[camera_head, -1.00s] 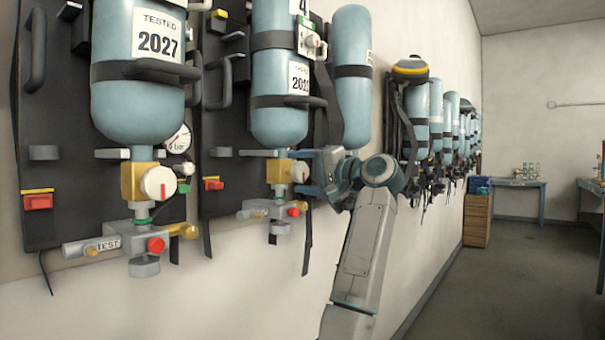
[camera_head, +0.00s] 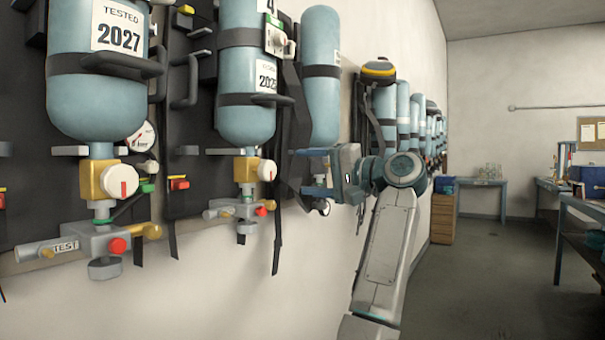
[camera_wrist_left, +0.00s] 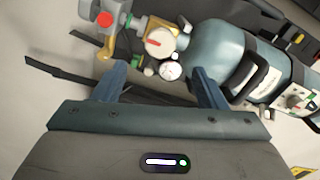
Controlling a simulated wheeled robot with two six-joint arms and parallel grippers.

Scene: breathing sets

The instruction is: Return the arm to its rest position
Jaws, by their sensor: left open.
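My left gripper (camera_head: 305,172) is in front of the wall, right of the second breathing set's valve, with its fingers pointing left. In the left wrist view my left gripper (camera_wrist_left: 158,72) has its two fingers spread apart with nothing between them. Beyond the fingers are a white knob on a brass block (camera_wrist_left: 160,42), a gauge (camera_wrist_left: 171,70) and a blue cylinder (camera_wrist_left: 220,55); they look clear of the fingers. My left arm (camera_head: 385,245) rises from the lower middle of the head view. My right gripper is not in view.
A blue cylinder marked 2027 (camera_head: 105,85) hangs at left, with a second cylinder (camera_head: 245,110) beside it. More cylinders (camera_head: 405,105) line the wall. Wooden drawers (camera_head: 443,217) and tables (camera_head: 488,184) stand farther off. The floor (camera_head: 480,265) at right is clear.

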